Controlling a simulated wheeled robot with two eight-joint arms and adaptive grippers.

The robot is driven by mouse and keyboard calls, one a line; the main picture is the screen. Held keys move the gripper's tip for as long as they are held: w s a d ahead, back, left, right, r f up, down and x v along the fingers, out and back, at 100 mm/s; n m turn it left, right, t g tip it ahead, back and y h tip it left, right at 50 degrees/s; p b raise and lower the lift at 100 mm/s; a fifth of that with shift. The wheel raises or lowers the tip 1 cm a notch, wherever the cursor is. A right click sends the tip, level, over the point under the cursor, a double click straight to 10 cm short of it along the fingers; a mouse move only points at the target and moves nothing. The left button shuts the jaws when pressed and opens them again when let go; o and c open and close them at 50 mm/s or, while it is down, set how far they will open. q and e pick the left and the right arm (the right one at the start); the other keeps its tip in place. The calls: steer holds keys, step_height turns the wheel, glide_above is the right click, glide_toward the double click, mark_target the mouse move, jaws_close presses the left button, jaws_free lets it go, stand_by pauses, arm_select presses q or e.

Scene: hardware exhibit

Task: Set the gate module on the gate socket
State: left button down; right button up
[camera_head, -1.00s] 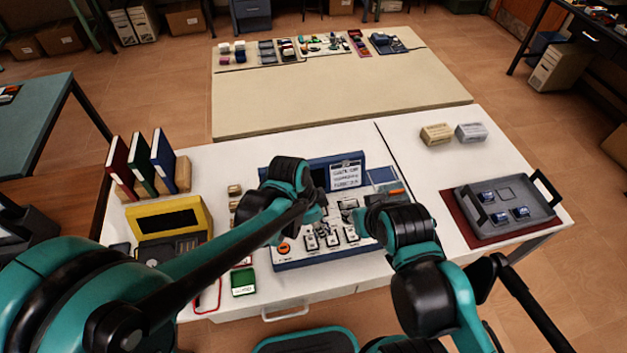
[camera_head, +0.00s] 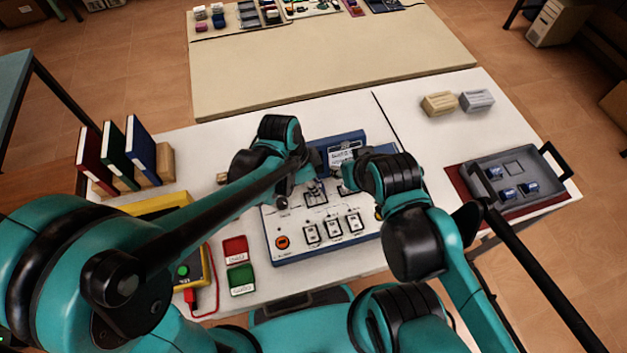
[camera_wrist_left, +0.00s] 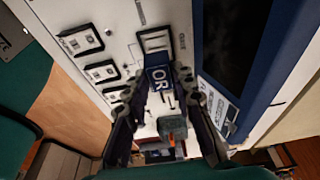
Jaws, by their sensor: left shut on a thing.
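The gate module (camera_wrist_left: 158,77) is a small blue block marked "OR", seen in the left wrist view. My left gripper (camera_wrist_left: 160,88) is shut on it, one finger on each side. The gate socket (camera_wrist_left: 154,40) is a dark-outlined square on the white board, just beyond the module in that view. The gap between module and socket is hard to judge. In the head view my left gripper (camera_head: 308,184) is over the upper middle of the board (camera_head: 279,222), and the module is too small to make out. My right gripper (camera_head: 346,178) is close by on the right, its fingers mostly hidden.
A grey tray (camera_head: 546,172) with several slots and blue modules stands at the right. Two small blocks, beige (camera_head: 439,104) and grey (camera_head: 477,101), lie behind it. Upright books (camera_head: 115,150) stand at far left.

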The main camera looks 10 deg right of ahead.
arm_select(q)
steer(key=shift+f+b, duration=0.95)
steer(key=shift+f, duration=0.65)
steer(key=shift+f+b, duration=0.6)
steer(key=c, duration=1.5)
jaws_free()
steer(key=shift+c, duration=0.2)
steer(key=shift+r, duration=0.1)
steer(key=p+v, duration=0.8)
steer(key=v, duration=0.3)
steer(key=shift+p, duration=0.3)
steer(key=shift+w+a, duration=0.1)
